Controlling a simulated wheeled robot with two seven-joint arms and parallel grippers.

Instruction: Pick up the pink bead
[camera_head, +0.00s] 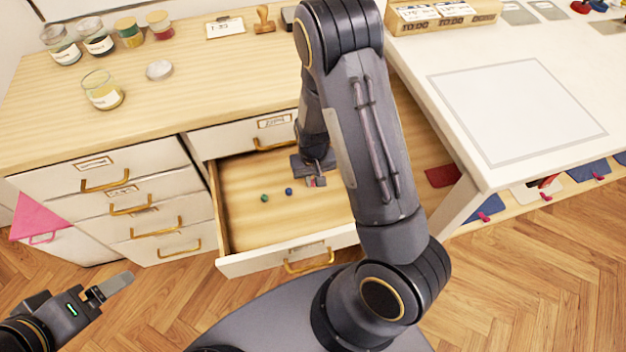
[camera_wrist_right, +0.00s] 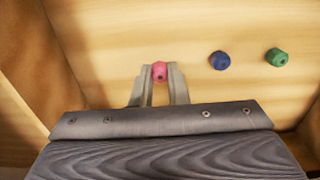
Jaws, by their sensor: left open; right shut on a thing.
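The pink bead (camera_wrist_right: 159,72) sits between the fingertips of my right gripper (camera_wrist_right: 161,82), which is shut on it, in the right wrist view. In the head view my right gripper (camera_head: 316,181) is inside the open drawer (camera_head: 245,225), near its right side, and a small pinkish spot shows at its tips. I cannot tell whether the bead touches the drawer floor. My left gripper (camera_head: 108,288) is open and empty, low at the left, over the wooden floor and away from the drawer.
A blue bead (camera_wrist_right: 220,61) and a green bead (camera_wrist_right: 277,57) lie on the drawer floor beside my right gripper. Drawer walls surround it. Glass jars (camera_head: 102,90) stand on the cabinet top. A white table (camera_head: 490,160) is at the right.

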